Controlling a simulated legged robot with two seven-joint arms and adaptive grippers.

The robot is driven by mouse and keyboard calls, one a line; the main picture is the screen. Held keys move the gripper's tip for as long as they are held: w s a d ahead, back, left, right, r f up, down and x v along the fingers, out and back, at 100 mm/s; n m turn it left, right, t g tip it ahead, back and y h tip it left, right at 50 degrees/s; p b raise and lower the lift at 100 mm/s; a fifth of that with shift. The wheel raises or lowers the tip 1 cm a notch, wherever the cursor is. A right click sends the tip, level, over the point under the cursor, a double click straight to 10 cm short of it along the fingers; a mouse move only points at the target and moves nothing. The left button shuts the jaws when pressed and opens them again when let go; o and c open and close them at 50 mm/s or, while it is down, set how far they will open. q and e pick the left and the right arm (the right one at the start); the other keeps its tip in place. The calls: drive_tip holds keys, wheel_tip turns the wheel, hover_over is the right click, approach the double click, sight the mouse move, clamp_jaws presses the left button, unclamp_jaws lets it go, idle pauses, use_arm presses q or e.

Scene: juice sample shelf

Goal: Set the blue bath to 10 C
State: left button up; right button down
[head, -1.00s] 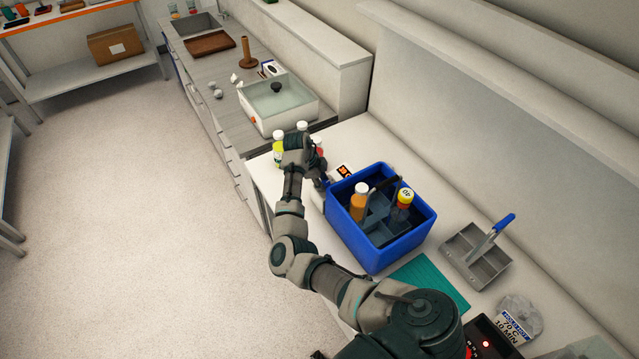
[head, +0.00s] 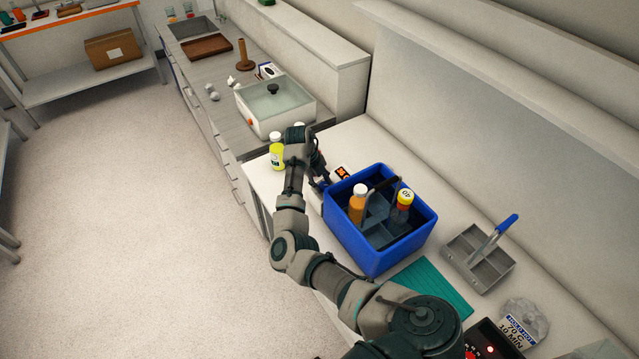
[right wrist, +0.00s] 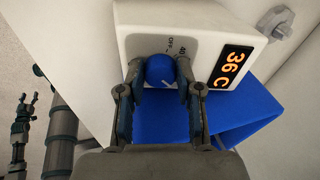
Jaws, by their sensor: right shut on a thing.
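The blue bath (head: 372,256) stands on the white bench in the head view. Its white control box (right wrist: 205,20) fills the top of the right wrist view. The display (right wrist: 232,67) reads 36 C in orange. A blue knob (right wrist: 161,70) sits on the box face, with OFF and 40 marks visible above it. My right gripper (right wrist: 160,79) is shut on the knob, one finger on each side. In the head view my right gripper (head: 320,175) is mostly hidden beside the bath. What looks like my left gripper (right wrist: 25,108) shows small at the left of the wrist view, its jaws unclear.
A yellow-green bottle (head: 277,155) stands beyond my right wrist. A grey caddy (head: 477,256) and green mat (head: 432,285) lie right of the bath. A white water bath (head: 275,122) stands farther back.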

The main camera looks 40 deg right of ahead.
drive_tip(key=shift+s+f+m, duration=0.2)
drive_tip(key=shift+f+m, duration=0.1)
drive_tip(key=c, duration=1.1)
unclamp_jaws()
drive_tip(key=shift+o, duration=0.2)
drive_tip(key=shift+r, duration=0.1)
drive_tip(key=shift+w+r, duration=0.2)
drive_tip(key=shift+r, duration=0.25)
drive_tip(key=v, duration=1.1)
